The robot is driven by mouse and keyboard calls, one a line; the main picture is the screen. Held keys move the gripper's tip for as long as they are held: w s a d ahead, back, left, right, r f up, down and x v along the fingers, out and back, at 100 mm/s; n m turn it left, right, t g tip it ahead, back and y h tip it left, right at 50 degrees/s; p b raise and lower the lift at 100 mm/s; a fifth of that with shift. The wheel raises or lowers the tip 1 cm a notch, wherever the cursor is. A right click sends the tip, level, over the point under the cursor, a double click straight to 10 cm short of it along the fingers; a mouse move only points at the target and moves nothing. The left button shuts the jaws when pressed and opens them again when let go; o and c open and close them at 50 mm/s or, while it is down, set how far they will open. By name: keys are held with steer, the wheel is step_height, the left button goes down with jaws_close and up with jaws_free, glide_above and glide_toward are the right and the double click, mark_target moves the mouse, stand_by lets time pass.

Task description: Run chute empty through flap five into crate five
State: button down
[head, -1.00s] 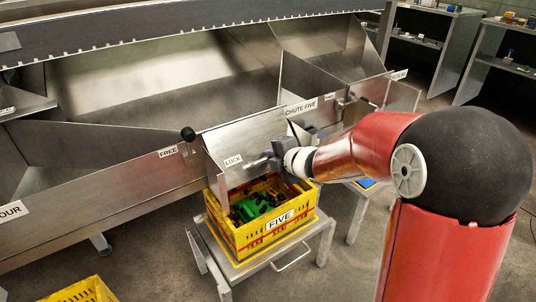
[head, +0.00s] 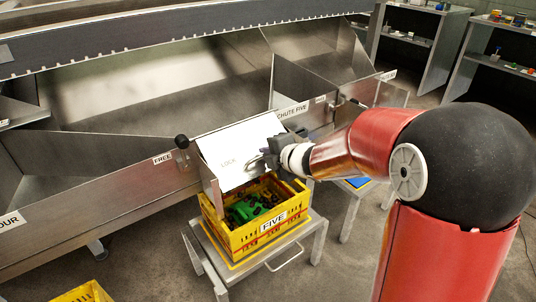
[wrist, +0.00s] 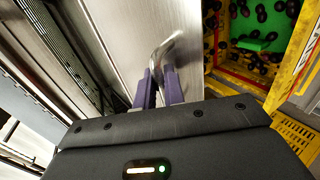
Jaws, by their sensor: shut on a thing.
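My gripper (head: 268,160) is shut on the curved metal handle (wrist: 164,50) of flap five; in the wrist view its two purple fingers (wrist: 158,88) close around the handle's end. Flap five (head: 238,150) is a bare metal plate lettered LOCK, swung up and tilted outward at the mouth of chute five. Crate five (head: 268,236) is yellow, labelled FIVE, and stands under the flap. Green and dark pieces (head: 255,207) lie in it; the wrist view shows many dark round ones. The part of chute five (head: 200,88) that I can see looks bare; behind the flap it is hidden.
A black-knobbed lever (head: 182,142) stands beside the FREE label at the flap's left. Crate five rests on a metal stand (head: 312,240). Another yellow crate (head: 85,293) is at the lower left. Shelves (head: 490,60) with small items stand at the back right.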

steer(key=c, duration=1.9)
jaws_free()
steer(key=shift+w+a+r, duration=0.15)
steer(key=shift+r, duration=0.1)
steer(key=p+v, duration=0.1)
steer(key=v, duration=0.6)
steer(key=shift+s+d, duration=0.25)
steer(key=shift+s, duration=0.1)
